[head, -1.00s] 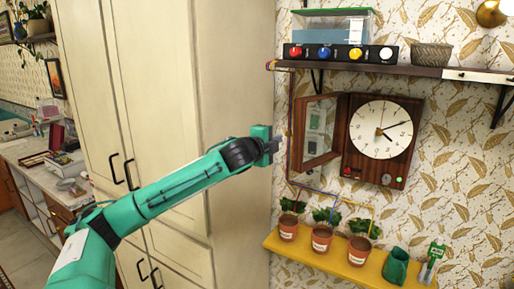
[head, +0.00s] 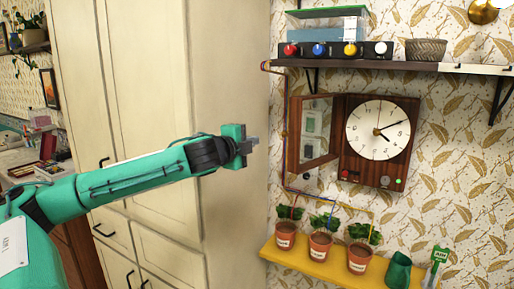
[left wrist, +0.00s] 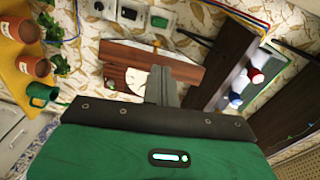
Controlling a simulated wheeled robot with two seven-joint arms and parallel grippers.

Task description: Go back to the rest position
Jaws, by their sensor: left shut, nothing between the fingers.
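My left gripper (head: 252,146) is at the end of the green arm that comes in from the left in the head view. It is shut and empty, in front of the cream cabinet's right edge and left of the wall clock. It touches nothing that I can see. Its shut fingers also show in the left wrist view (left wrist: 162,86). My right gripper is not in view.
A wooden clock (head: 378,128) with its door (head: 314,132) swung open hangs on the wall. Above it is a dark shelf (head: 400,67) with coloured knobs. Below is a yellow shelf (head: 315,268) with potted plants. A tall cabinet (head: 150,80) stands behind my arm.

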